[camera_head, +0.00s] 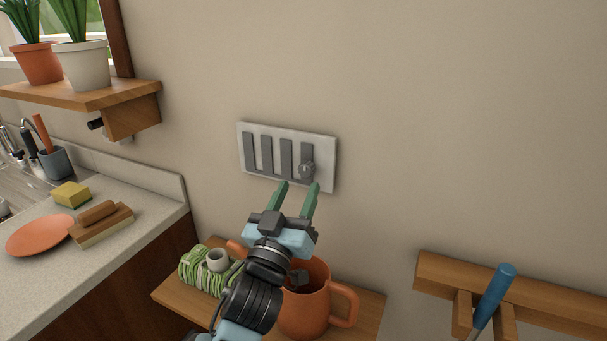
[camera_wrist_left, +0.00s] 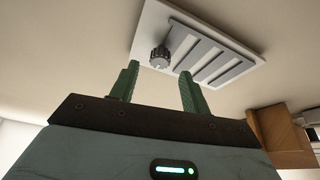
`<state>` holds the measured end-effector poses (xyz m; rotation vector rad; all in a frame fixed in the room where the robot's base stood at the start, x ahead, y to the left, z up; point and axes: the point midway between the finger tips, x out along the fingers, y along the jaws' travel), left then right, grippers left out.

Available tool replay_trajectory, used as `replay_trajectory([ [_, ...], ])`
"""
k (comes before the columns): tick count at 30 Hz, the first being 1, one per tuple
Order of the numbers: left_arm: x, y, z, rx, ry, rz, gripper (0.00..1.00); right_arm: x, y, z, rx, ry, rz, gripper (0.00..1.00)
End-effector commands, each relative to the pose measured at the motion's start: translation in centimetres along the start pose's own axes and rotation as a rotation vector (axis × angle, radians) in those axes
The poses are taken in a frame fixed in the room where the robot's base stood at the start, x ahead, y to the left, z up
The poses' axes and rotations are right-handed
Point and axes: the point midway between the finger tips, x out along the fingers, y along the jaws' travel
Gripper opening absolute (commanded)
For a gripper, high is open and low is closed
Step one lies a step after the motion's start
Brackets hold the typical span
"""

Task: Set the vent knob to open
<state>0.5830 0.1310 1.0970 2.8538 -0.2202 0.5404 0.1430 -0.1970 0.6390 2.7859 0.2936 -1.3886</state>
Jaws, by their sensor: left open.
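The vent (camera_head: 256,155) is a pale plate with several dark vertical slots on the wall, in the middle of the head view. Its grey knob (camera_head: 306,171) sits low on the rightmost slot. In the left wrist view the knob (camera_wrist_left: 160,56) shows near one end of the vent plate (camera_wrist_left: 225,75). My left gripper (camera_head: 299,186) is open and empty, with green fingers pointing up at the wall just below the knob. In the wrist view the knob appears beyond the fingertips (camera_wrist_left: 158,68), between them and apart from them. My right gripper is not in view.
A small wooden shelf (camera_head: 366,307) below the vent holds an orange mug (camera_head: 305,310) and a green-white bundle (camera_head: 205,270), close under my left arm. A wooden rack (camera_head: 540,303) with a blue-handled tool (camera_head: 494,290) is at right. A counter (camera_head: 150,215) is at left.

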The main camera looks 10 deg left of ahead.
Motion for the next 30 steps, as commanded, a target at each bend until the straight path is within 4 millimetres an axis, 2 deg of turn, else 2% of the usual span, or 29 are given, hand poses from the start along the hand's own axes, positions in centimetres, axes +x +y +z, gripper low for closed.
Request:
replay_trajectory([
  [3, 2.0, 0.1, -0.3, 0.001, 0.003, 0.001, 0.47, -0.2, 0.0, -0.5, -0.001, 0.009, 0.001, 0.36],
  [9, 4.0, 0.0, -0.1, 0.0, 0.001, 0.0, 0.47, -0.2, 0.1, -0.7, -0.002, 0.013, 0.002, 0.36],
  [21, 4.6, 0.0, 0.0, -0.001, 0.0, 0.0, 0.46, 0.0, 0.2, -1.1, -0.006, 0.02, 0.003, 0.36],
  [30, 4.5, 0.0, 0.0, 0.0, 0.0, 0.0, 0.06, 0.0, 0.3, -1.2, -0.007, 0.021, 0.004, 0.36],
])
